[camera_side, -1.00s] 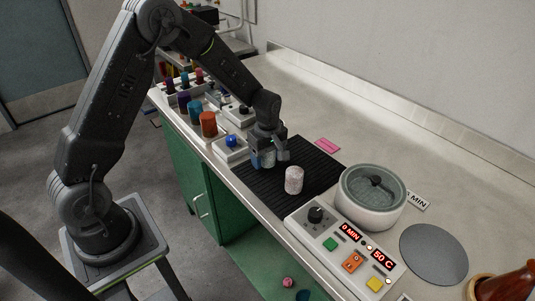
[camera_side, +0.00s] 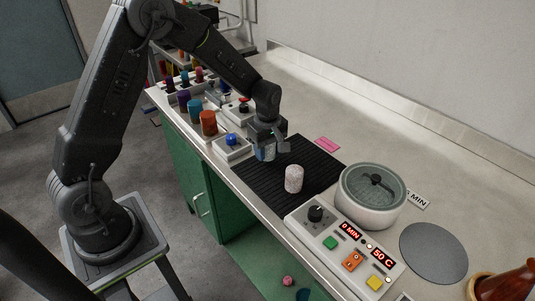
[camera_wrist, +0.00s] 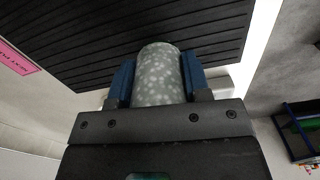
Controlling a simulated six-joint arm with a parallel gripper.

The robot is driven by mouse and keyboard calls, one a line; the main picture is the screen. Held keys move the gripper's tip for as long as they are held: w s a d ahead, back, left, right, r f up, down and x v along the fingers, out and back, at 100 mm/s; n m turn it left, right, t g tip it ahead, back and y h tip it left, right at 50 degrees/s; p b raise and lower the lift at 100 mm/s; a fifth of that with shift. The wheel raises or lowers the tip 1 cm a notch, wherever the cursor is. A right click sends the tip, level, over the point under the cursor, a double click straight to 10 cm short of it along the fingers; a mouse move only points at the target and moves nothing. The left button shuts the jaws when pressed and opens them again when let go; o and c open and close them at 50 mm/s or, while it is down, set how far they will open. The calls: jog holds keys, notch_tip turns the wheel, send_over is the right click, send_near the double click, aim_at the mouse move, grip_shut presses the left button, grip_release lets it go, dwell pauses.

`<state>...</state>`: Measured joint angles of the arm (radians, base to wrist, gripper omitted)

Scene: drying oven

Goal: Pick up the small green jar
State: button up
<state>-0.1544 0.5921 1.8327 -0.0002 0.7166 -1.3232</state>
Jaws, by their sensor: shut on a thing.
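The small green jar (camera_wrist: 158,75) is a pale grey-green speckled cylinder in the wrist view, held between the blue pads of my gripper (camera_wrist: 157,80). In the side view my gripper (camera_side: 268,150) is over the left part of the black ribbed mat (camera_side: 250,178). The jar (camera_side: 269,152) is mostly hidden there by the fingers. It appears raised a little above the mat. A pinkish-white speckled jar (camera_side: 293,179) stands upright on the mat, to the right of my gripper and apart from it.
A round lidded oven (camera_side: 372,195) and a control panel (camera_side: 345,245) stand right of the mat. A blue-knobbed box (camera_side: 231,143) and several coloured jars are at the left. A pink label (camera_side: 327,145) lies behind the mat. A grey disc (camera_side: 433,253) lies at the right.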

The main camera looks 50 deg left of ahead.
notch_tip(320, 180, up, 2)
jog(key=shift+r, duration=0.1)
jog(key=s+a+r, duration=0.6)
jog(key=a, duration=0.3)
jog(key=w+a, duration=0.1)
jog(key=w, duration=0.4)
jog(key=w+a+f, duration=0.1)
jog(key=w, duration=0.5)
jog(key=w+a+f, duration=0.1)
jog(key=w, duration=0.4)
jog(key=shift+w+f, duration=0.1)
jog(key=shift+w, duration=0.25)
jog(key=shift+w+f, duration=0.1)
jog(key=shift+f, duration=1.4)
jog(key=shift+f, duration=0.15)
jog(key=shift+f, duration=0.85)
jog(key=shift+f, duration=0.9)
dwell(1.5)
